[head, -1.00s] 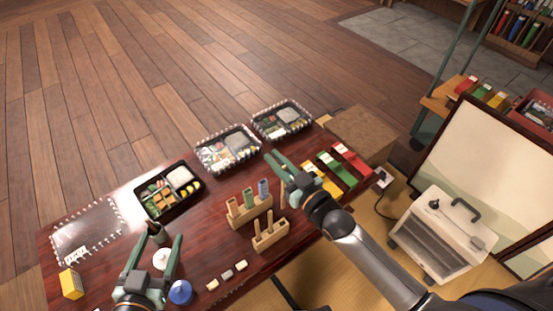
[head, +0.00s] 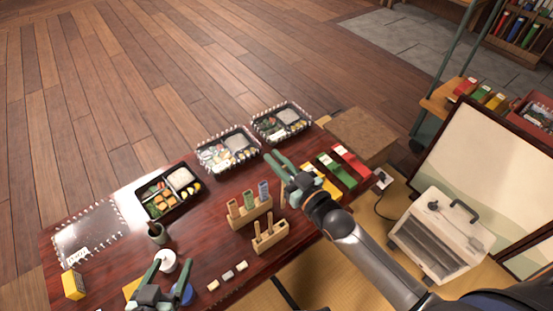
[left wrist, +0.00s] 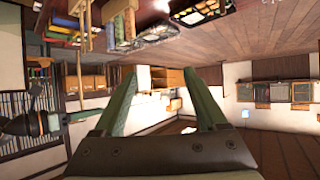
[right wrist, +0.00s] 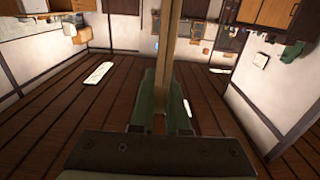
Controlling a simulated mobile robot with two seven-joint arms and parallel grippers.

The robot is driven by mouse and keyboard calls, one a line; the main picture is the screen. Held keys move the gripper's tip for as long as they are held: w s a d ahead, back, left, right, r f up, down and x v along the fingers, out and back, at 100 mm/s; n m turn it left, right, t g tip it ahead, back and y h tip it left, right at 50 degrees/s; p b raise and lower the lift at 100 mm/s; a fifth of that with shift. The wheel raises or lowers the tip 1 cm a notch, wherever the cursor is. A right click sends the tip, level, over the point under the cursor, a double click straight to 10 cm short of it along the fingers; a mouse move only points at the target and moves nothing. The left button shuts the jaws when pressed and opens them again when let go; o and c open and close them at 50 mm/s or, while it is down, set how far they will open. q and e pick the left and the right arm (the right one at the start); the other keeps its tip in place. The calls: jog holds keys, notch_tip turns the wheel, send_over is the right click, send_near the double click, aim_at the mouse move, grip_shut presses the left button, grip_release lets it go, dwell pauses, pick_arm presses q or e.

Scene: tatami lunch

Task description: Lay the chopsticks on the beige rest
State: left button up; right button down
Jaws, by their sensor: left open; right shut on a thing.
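Small rests lie in a row on the red-brown table's near side: a pale one (head: 212,286), a grey one (head: 228,275) and another pale one (head: 242,266). At this size I cannot tell which is the beige one. My right gripper (head: 283,164) is over the table's right part, beyond the wooden holders. In the right wrist view, it is shut on a light wooden stick-like thing (right wrist: 171,45), seemingly the chopsticks, standing out from between the fingers. My left gripper (head: 163,272) is open and empty at the near left, left of the rests; its spread fingers show in the left wrist view (left wrist: 163,88).
Two wooden holders, one with coloured tubes (head: 249,211) and one with upright pegs (head: 270,238), stand between the right gripper and the rests. Bento boxes (head: 171,192) line the far side. A white round thing (head: 168,259) and a dark cup (head: 157,234) are near the left gripper.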

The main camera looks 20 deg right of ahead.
pick_arm(q)
jog(key=shift+s+f+g, duration=0.7)
jog(key=shift+s+f, duration=0.3)
jog(key=shift+f, duration=0.3)
